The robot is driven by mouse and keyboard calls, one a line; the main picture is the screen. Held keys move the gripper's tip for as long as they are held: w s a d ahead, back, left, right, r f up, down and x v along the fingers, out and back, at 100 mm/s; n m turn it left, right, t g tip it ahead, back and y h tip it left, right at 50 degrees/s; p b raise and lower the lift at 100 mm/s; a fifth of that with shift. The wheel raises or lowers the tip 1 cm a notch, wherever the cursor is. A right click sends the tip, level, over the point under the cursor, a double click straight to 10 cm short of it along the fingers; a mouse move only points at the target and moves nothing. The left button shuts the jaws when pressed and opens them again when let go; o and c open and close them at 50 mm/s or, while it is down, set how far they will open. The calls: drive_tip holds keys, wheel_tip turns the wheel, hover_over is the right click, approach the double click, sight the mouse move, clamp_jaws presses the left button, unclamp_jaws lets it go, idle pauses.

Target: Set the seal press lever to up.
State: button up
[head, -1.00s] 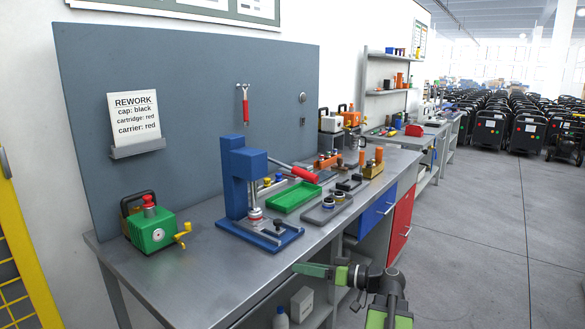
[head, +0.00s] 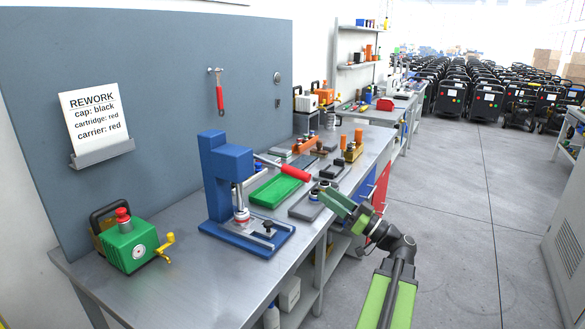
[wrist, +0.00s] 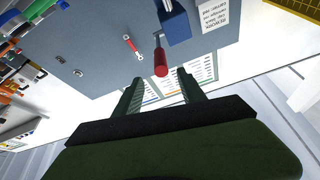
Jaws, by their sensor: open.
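The blue seal press (head: 226,175) stands on the workbench, and its head also shows in the wrist view (wrist: 176,27). Its lever has a red grip (head: 288,170) and sticks out to the right of the press head, sloping slightly down in the head view. In the wrist view the red grip (wrist: 161,63) lies beyond and between my open fingers. My gripper (head: 345,205) is to the right of the grip and lower in the head view, apart from it and empty. The two fingers also show in the wrist view (wrist: 158,85).
A green tray (head: 276,190) and a dark plate with round parts (head: 308,207) lie right of the press. A green pump unit (head: 133,245) stands at the left. A red-handled tool (head: 219,98) hangs on the grey panel. Floor right of the bench is clear.

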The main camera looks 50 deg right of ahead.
sight(295, 172)
drive_tip(key=p+x, duration=0.4)
drive_tip(key=x, duration=0.8)
drive_tip(key=shift+w+a+r, duration=0.1)
drive_tip(key=shift+w+r, duration=0.1)
drive_tip(key=shift+w, duration=0.15)
clamp_jaws()
idle(0.6)
